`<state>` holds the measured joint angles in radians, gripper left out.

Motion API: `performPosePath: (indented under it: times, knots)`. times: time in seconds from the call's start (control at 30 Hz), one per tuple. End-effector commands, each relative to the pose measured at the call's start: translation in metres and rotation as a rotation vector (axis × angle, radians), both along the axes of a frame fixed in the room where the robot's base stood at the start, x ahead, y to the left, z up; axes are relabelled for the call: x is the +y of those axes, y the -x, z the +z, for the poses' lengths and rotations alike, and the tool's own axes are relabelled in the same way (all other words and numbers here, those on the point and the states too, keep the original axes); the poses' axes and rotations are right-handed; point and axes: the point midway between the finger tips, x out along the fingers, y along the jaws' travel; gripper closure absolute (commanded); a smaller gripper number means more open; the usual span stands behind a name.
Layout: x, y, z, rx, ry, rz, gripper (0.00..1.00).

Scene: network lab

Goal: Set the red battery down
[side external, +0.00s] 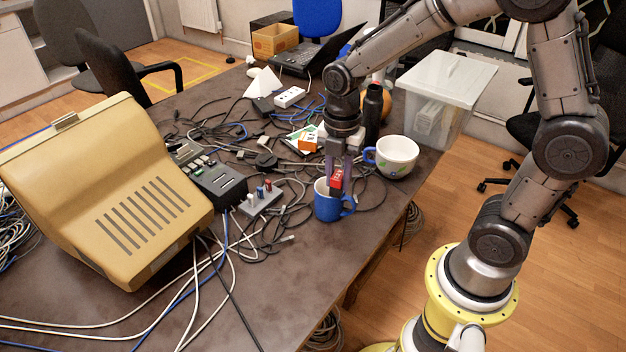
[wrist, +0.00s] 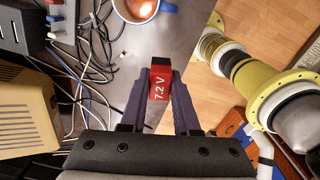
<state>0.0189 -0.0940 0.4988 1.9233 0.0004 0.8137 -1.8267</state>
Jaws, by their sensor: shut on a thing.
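The red battery (side external: 337,179), marked "7.2 V", is held off the table between the fingers of my gripper (side external: 336,175). In the side view it overlaps the upper part of the blue mug (side external: 327,205). In the wrist view the battery (wrist: 160,83) sits between the dark fingertips (wrist: 160,88) of my gripper, shut on its sides. There the blue mug (wrist: 145,10) is ahead of the fingertips, cut by the top edge, so the battery looks beside its opening. The battery's height above the table is hard to judge.
A white mug with a blue handle (side external: 396,157), a dark bottle (side external: 372,112) and a clear bin (side external: 445,85) stand nearby. Cables and a grey switch box (side external: 259,201) lie left of the blue mug. The table (side external: 290,290) is bare in front; its edge is close.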

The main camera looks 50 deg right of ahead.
Motion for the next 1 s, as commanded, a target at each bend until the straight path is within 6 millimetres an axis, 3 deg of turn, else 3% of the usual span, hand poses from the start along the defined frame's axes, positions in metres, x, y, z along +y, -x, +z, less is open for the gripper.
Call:
performPosePath:
  times: [0.03,0.13,0.33,0.47,0.57,1.0]
  knots:
    - [-0.017,-0.018,-0.002,0.002,0.000,-0.030,1.00]
    - [-0.049,-0.044,-0.007,0.002,0.000,-0.085,1.00]
    - [-0.099,-0.061,-0.025,0.003,0.000,-0.199,1.00]
    - [-0.110,-0.057,-0.034,0.001,-0.001,-0.231,1.00]
    - [-0.116,-0.066,-0.039,0.000,0.000,-0.238,1.00]
    - [-0.141,-0.147,-0.082,0.002,0.000,-0.236,1.00]
